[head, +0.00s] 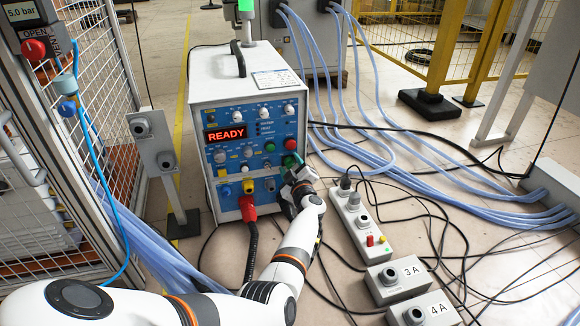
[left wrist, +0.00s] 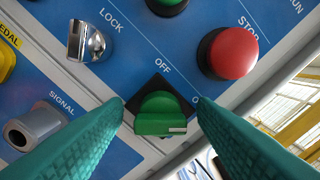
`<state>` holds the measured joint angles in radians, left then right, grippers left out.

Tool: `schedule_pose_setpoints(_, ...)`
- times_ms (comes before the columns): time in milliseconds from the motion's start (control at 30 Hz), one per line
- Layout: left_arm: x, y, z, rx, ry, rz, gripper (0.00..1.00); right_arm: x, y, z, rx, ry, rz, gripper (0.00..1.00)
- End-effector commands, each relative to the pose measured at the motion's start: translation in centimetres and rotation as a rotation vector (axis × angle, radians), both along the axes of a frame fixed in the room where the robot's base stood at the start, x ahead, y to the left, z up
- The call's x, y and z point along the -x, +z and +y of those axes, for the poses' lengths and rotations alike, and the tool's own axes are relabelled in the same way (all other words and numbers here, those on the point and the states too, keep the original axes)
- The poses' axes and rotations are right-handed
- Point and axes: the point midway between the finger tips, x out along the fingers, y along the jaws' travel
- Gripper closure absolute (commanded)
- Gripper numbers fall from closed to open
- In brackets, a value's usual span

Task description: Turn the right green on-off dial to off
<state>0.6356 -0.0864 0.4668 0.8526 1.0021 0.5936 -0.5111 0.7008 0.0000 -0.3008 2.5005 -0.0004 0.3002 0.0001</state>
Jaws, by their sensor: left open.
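The green dial (left wrist: 160,115) on its black square base sits on the blue panel in the left wrist view. The white mark on its handle is toward the lower right, away from the OFF label. A second label there is mostly hidden by a finger. My left gripper (left wrist: 162,110) is open, with one teal finger on each side of the dial. I cannot tell whether they touch it. My right gripper is not in view.
A red STOP button (left wrist: 230,52), a green button (left wrist: 166,3) and a chrome lock switch (left wrist: 86,40) surround the dial. The heater cabinet (head: 226,75) displays READY.

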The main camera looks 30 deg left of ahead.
Motion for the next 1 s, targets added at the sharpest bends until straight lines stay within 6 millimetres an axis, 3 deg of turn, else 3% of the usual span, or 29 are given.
schedule_pose_setpoints(133,0.01,0.02,0.00,0.000,0.000,0.000,0.51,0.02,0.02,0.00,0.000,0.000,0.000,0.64)
schedule_pose_setpoints(400,0.02,0.00,0.00,0.000,0.000,0.000,0.93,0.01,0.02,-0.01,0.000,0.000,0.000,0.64)
schedule_pose_setpoints(767,0.05,-0.07,0.00,0.044,0.000,-0.052,0.93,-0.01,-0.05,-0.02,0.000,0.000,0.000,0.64)
schedule_pose_setpoints(1000,0.08,-0.14,0.02,0.152,0.001,-0.179,0.93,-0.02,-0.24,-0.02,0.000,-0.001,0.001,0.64)
